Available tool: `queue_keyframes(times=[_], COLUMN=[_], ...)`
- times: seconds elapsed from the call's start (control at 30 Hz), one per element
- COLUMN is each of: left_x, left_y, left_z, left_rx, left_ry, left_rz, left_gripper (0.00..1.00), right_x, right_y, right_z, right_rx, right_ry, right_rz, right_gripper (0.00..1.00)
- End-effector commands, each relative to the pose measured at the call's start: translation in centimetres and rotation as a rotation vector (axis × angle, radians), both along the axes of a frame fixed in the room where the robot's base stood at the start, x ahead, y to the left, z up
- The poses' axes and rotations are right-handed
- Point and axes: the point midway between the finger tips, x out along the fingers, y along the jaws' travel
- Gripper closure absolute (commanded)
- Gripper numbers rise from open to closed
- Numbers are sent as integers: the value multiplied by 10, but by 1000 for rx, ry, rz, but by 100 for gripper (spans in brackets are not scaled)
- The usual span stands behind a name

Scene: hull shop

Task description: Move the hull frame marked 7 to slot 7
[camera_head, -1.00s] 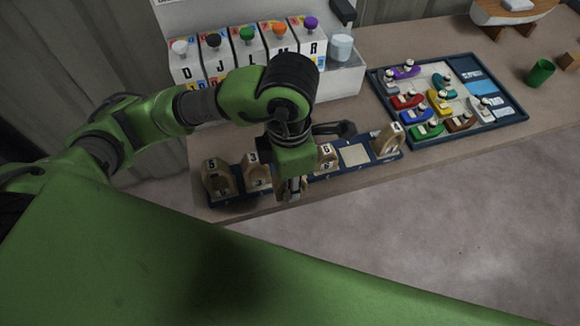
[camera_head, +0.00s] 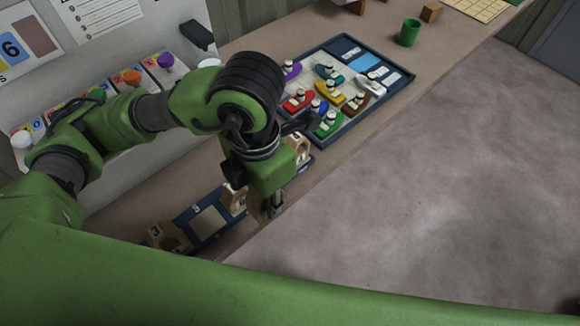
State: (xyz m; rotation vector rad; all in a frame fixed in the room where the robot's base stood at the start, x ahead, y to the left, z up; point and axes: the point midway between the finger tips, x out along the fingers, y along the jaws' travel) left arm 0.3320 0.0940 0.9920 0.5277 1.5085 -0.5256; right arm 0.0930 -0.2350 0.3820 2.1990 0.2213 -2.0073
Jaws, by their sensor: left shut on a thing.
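My left gripper (camera_head: 272,208) points down over the front edge of the bench. It is shut on a tan wooden hull frame (camera_head: 256,206), mostly hidden behind the fingers; its number cannot be read. The dark blue rack (camera_head: 186,214) runs along the bench edge behind and below the gripper. In it stand a frame marked 3 (camera_head: 162,237), another frame (camera_head: 236,198) just left of the gripper, and a frame (camera_head: 301,146) at the right end. A pale empty spot (camera_head: 209,223) shows between the two left frames. The arm hides part of the rack. My right gripper is not in view.
A blue-rimmed tray (camera_head: 397,92) with several colored toy boats lies behind and right of the rack. A green cup (camera_head: 409,32) and a wooden block (camera_head: 431,12) stand farther back. Colored knobs on a white dispenser (camera_head: 172,75) are at left. Open floor lies right of the bench.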

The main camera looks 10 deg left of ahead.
Motion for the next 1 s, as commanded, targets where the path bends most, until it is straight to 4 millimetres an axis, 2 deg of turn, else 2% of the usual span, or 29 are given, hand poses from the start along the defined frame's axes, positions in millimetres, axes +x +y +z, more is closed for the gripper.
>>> queue_keyframes(times=[0.17,0.37,0.43,0.6,0.87,1.0], left_x=[24,73,89,113,130,131], left_y=[8,23,28,33,38,39], left_z=[-12,-31,-39,-73,-96,-112], left_rx=[1,3,5,2,1,2], left_ry=[7,5,4,5,3,5], left_rz=[20,19,18,13,11,9], left_gripper=[99,99,99,99,99,99], right_x=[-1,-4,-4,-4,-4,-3], right_y=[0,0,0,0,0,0], right_z=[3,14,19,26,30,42], right_rx=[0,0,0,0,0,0], right_ry=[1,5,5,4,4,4], right_rz=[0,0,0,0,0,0], right_gripper=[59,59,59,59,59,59])
